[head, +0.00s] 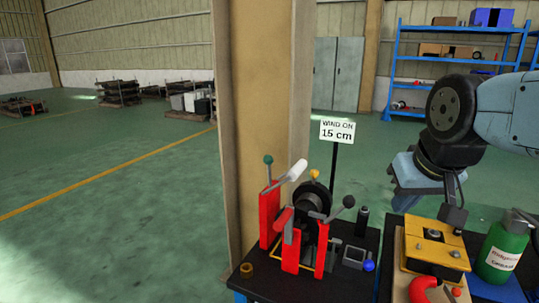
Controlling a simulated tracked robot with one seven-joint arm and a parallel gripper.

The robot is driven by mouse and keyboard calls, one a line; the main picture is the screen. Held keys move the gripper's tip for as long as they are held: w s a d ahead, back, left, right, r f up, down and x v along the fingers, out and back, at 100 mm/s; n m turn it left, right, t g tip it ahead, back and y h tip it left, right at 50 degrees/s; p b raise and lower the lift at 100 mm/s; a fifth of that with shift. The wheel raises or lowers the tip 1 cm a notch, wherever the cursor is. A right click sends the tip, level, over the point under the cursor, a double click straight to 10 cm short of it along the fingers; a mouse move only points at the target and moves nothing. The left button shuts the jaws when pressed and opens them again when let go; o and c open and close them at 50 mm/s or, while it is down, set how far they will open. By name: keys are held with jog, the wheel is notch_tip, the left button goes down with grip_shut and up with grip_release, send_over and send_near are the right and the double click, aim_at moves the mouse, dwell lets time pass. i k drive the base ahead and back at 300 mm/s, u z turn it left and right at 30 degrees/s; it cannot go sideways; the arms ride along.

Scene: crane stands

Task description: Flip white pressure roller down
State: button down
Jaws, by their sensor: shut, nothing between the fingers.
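The white pressure roller (297,170) is a short white cylinder in the head view. It is raised and tilted up to the right, at the end of a grey arm by the left red post (268,215). It stands above and left of a dark wheel (312,200). A red roller (283,220) sits lower, in front of the wheel. My gripper (452,217) is to the right of the stand, pointing down above a yellow block. It is shut and empty, well apart from the white roller. Its fingertips are small and dark in this view.
A "WIND ON 15 cm" sign (337,131) stands behind the wheel. A lever with a black knob (348,202) rises at its right. A pillar (255,120) stands behind.

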aim_at(269, 171)
jog(key=k, duration=1.65)
jog(key=u, duration=0.7)
jog(key=i, duration=1.7)
jog(key=z, duration=0.1)
